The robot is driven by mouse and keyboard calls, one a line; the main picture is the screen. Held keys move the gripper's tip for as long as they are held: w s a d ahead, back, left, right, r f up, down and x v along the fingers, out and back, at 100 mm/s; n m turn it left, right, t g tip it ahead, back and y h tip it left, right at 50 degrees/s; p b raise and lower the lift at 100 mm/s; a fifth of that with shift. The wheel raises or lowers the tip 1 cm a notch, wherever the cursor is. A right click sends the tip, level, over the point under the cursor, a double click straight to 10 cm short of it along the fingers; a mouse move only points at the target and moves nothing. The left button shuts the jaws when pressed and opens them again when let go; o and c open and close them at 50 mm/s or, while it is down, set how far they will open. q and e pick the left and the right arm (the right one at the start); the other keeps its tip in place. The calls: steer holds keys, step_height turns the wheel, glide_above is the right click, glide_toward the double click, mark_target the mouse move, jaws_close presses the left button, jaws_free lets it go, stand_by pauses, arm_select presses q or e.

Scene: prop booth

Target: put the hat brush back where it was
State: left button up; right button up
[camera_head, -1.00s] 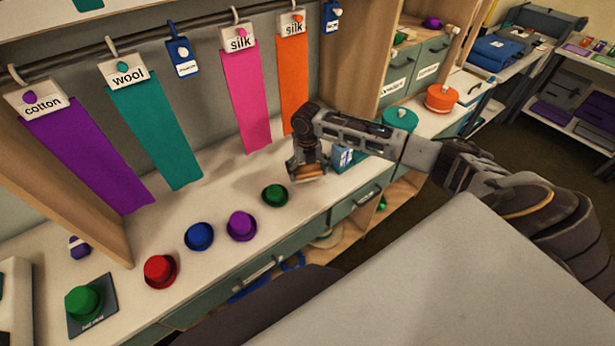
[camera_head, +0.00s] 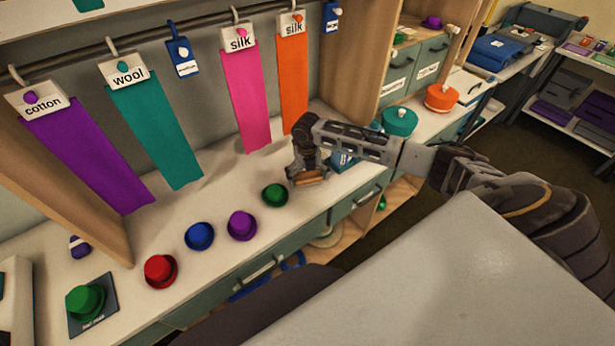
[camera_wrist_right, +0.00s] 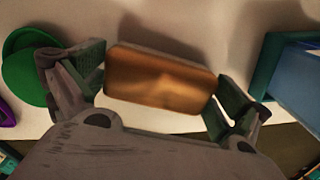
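The hat brush (camera_head: 311,178), a brown wooden block with rounded edges, is in my right gripper (camera_head: 307,172), low over the right part of the counter (camera_head: 225,265). In the right wrist view the brush (camera_wrist_right: 160,80) lies between the two fingers of the right gripper (camera_wrist_right: 160,85), one at each short end. I cannot tell whether its underside touches the counter. My left gripper is not in view.
A small green hat (camera_head: 275,194) stands just left of the brush, and a blue box (camera_head: 343,161) just right. Purple (camera_head: 241,225), blue (camera_head: 199,235) and red (camera_head: 160,270) hats line the counter. A green hat (camera_head: 84,302) sits on a dark mat (camera_head: 107,290).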

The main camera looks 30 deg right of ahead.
mark_target(307, 175)
steer(key=shift+r, duration=0.15)
step_height(307, 175, up, 12)
stand_by(0.9)
steer(key=shift+a, duration=0.1)
stand_by(0.6)
